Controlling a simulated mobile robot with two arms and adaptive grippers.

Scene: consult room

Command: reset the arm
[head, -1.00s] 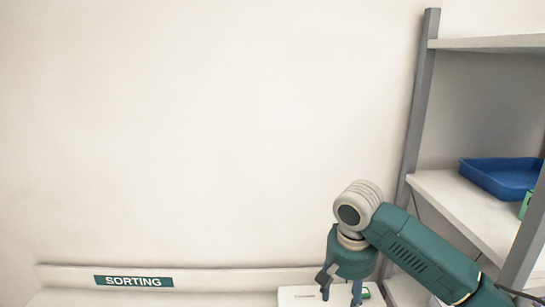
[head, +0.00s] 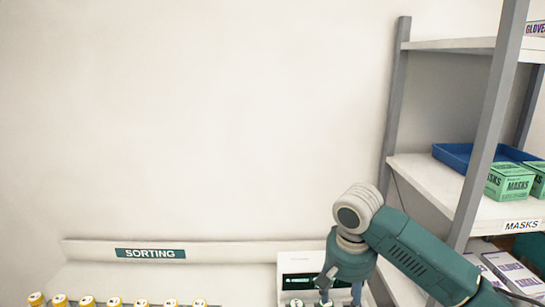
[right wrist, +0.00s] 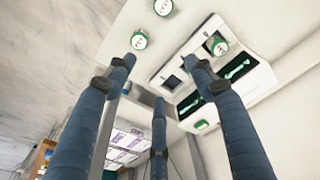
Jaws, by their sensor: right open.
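My right arm enters the head view from the lower right. Its gripper (head: 325,292) points down in front of a white device at the bottom edge, and its fingertips are partly cut off. In the right wrist view the blue fingers of this gripper (right wrist: 160,72) are spread apart with nothing between them. The white device (right wrist: 170,72) with dark slots and green markings lies beyond the fingers. My left gripper is in neither view.
Green-capped vials (right wrist: 138,40) stand near the fingers. Several yellow-capped vials (head: 87,301) line the bottom left, below the SORTING sign (head: 150,253). A shelf rack (head: 392,110) at right holds a blue tray (head: 452,155) and green mask boxes (head: 510,183). The wall is bare.

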